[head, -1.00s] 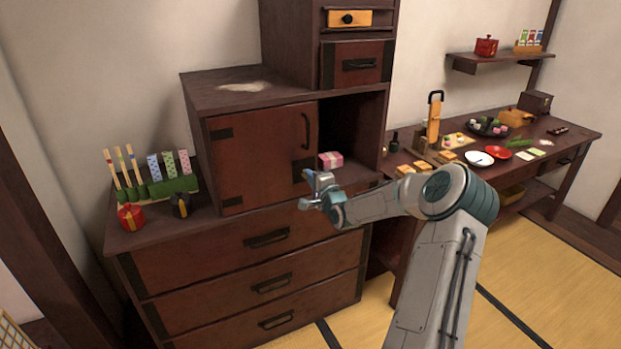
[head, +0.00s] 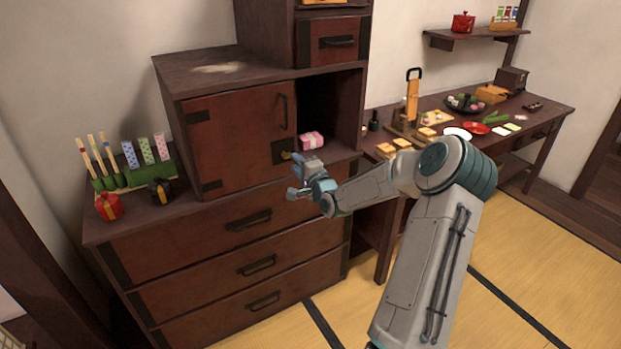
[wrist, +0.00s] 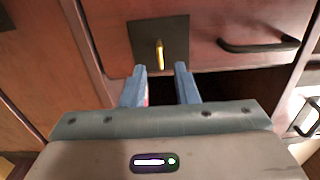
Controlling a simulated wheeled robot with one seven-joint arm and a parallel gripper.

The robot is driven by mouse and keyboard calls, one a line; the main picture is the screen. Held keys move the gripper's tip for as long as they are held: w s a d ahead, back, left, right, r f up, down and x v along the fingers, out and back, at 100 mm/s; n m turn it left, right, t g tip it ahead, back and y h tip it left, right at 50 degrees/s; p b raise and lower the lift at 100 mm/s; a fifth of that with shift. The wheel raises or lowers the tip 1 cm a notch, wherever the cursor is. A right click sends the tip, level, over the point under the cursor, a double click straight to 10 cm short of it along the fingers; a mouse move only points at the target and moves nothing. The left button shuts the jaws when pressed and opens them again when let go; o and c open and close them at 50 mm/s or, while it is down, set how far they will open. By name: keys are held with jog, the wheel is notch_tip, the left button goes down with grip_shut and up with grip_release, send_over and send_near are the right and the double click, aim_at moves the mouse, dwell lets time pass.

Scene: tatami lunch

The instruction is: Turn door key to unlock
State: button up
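The red-brown cabinet door (head: 240,135) is closed, with a dark curved handle at its right side. A dark lock plate (head: 279,152) sits at its lower right corner. A brass key (head: 287,155) sticks out of the plate; in the wrist view the key (wrist: 160,54) looks thin and upright. My gripper (head: 297,157) is just in front of the lock. In the wrist view my gripper (wrist: 160,68) has its two blue fingers apart, with the key just beyond the gap between the tips. Nothing is seen held, and whether the fingers touch the key cannot be told.
A pink wrapped box (head: 312,141) sits in the open compartment right of the door. Drawers lie below. Red (head: 108,206) and black (head: 161,191) pots and a green rack (head: 135,178) stand at the left. A side table (head: 550,110) with food is at the right.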

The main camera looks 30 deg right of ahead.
jog(key=s, duration=0.9)
jog(key=shift+s+d, duration=0.15)
jog(key=s+a+f+n+g+p, duration=0.1)
jog(key=s+a+n+g+p, duration=0.2)
jog(key=a+n+g, duration=0.6)
jog(key=s+a+r+n+g+p, duration=0.1)
jog(key=s+a+r+n+g, duration=0.1)
jog(key=s, duration=0.7)
jog(key=s+a+r+n+g+p, duration=0.1)
jog(key=s+a+r+n+g, duration=0.1)
jog(key=s+a+r, duration=0.4)
jog(key=s+a+r+n+g+p, duration=0.2)
jog(key=s+a+r+n, duration=0.2)
jog(key=s, duration=0.8)
jog(key=shift+s+a+r+n+h, duration=0.2)
jog(key=shift+a+r+n+h, duration=0.15)
jog(key=shift+a, duration=0.45)
